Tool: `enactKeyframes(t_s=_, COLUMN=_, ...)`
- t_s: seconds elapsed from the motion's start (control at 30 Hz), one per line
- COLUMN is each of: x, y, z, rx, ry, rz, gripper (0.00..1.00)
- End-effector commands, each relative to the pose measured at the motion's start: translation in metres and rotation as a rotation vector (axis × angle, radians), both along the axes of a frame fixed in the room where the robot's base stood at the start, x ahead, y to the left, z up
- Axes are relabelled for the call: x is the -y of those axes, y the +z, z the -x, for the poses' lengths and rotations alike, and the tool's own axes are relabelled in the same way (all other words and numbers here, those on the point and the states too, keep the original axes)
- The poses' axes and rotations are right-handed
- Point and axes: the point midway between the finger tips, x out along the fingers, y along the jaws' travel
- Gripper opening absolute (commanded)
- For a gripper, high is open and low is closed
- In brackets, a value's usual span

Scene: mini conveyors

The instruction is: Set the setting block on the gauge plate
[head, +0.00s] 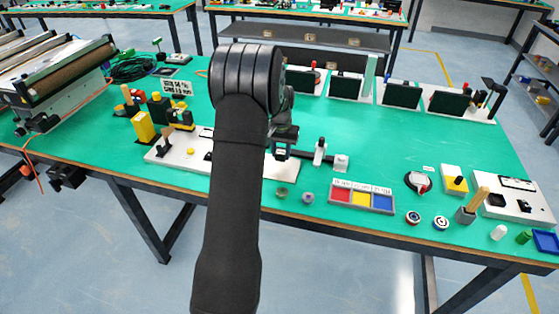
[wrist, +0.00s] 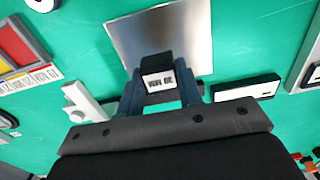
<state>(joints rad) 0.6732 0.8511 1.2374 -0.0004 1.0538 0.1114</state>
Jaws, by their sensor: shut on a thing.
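My gripper (wrist: 160,84) is shut on a small black block with a white, printed label face, the setting block (wrist: 156,66). One dark finger stands on each side of it. In the wrist view the block overlaps the lower middle of a shiny grey metal plate, the gauge plate (wrist: 180,30). I cannot tell whether the block touches the plate or hangs above it. In the head view my arm hides most of the area around my gripper (head: 281,152), and I cannot make out the plate there.
A tray with red, yellow and blue compartments (head: 362,198) lies to the right of my arm. A white stand with a post (head: 320,152) is close to my gripper. Yellow and black blocks (head: 143,127) stand at left. Black panels (head: 345,86) line the back. Green table shows between them.

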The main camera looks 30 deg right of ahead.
Motion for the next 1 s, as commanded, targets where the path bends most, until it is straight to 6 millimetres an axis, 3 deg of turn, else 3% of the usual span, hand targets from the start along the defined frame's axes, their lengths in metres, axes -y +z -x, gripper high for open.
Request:
enactKeyframes(t_s=0.17, x=-0.002, y=-0.008, z=-0.006, rx=0.0, ry=-0.001, rz=0.0, gripper=0.07)
enactKeyframes(t_s=0.43, x=-0.002, y=-0.043, z=-0.006, rx=-0.001, ry=-0.001, rz=-0.001, gripper=0.07)
enactKeyframes(t_s=0.8, x=-0.002, y=-0.047, z=-0.006, rx=0.001, ry=-0.001, rz=0.001, gripper=0.07)
enactKeyframes(t_s=0.83, x=-0.002, y=-0.047, z=-0.006, rx=0.001, ry=-0.001, rz=0.001, gripper=0.36)
enactKeyframes(t_s=0.93, x=-0.002, y=-0.047, z=-0.006, rx=0.001, ry=-0.001, rz=0.001, gripper=0.54)
enactKeyframes(t_s=1.0, x=-0.002, y=-0.047, z=-0.006, rx=0.001, ry=-0.001, rz=0.001, gripper=0.54)
